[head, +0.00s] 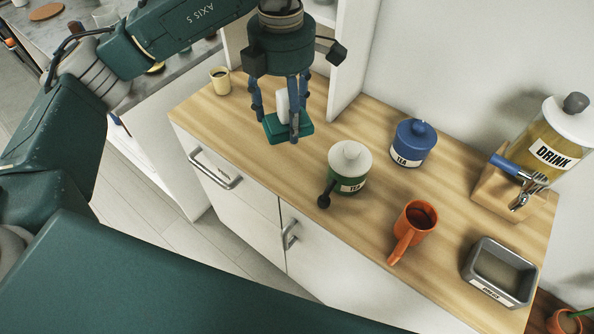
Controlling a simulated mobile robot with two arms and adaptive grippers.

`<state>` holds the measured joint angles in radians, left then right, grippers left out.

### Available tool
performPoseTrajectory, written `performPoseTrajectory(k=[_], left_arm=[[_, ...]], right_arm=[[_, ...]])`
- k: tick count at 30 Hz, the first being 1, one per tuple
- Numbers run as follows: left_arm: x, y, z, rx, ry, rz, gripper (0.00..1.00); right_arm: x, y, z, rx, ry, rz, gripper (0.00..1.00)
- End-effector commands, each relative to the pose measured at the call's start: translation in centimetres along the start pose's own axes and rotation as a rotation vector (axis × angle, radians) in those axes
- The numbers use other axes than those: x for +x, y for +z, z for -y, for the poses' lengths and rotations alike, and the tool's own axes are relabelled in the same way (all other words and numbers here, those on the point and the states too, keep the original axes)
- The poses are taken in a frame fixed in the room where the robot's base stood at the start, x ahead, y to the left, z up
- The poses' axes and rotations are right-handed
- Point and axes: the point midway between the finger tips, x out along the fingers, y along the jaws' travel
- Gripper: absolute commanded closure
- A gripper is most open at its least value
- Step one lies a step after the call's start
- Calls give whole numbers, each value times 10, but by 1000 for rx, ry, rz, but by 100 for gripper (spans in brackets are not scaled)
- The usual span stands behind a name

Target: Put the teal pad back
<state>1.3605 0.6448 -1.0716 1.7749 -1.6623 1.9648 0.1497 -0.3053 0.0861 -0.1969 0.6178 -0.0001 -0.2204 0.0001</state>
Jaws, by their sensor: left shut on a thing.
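The teal pad (272,129) is a flat rectangular block with a pale upright grip (283,106) on top. My left gripper (288,117) points down from the top of the head view, with its blue fingers shut around the grip of the pad. The pad is over the wooden counter's back left part. I cannot tell whether its underside touches the counter. My right gripper is not in view.
On the wooden counter (290,170) stand a cream cup (219,80), a green jar with a white lid (350,166), a blue jar (412,143), an orange mug (415,222), a grey tray (467,262) and a drink dispenser (545,140). A white upright panel (350,62) rises behind the pad.

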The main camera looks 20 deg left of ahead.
Motion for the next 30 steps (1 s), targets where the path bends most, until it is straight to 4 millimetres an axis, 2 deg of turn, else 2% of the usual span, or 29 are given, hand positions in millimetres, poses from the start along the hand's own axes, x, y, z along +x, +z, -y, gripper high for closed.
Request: performPoseTrajectory(k=[3, 9, 13, 23, 26, 30], left_arm=[[-6, 11, -10, -293, 4, 2, 55], [-13, 19, -18, -585, 6, 2, 55], [-14, 21, -20, -643, 6, 2, 55], [-11, 20, -20, -646, 6, 1, 55], [4, 20, -19, -645, 4, -2, 55], [40, 19, -18, -643, 2, -5, 55]], right_arm=[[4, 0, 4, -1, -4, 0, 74], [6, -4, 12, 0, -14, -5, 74], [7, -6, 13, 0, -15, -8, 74], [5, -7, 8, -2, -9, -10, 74], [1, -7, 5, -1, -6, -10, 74], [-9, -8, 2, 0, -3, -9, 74]])
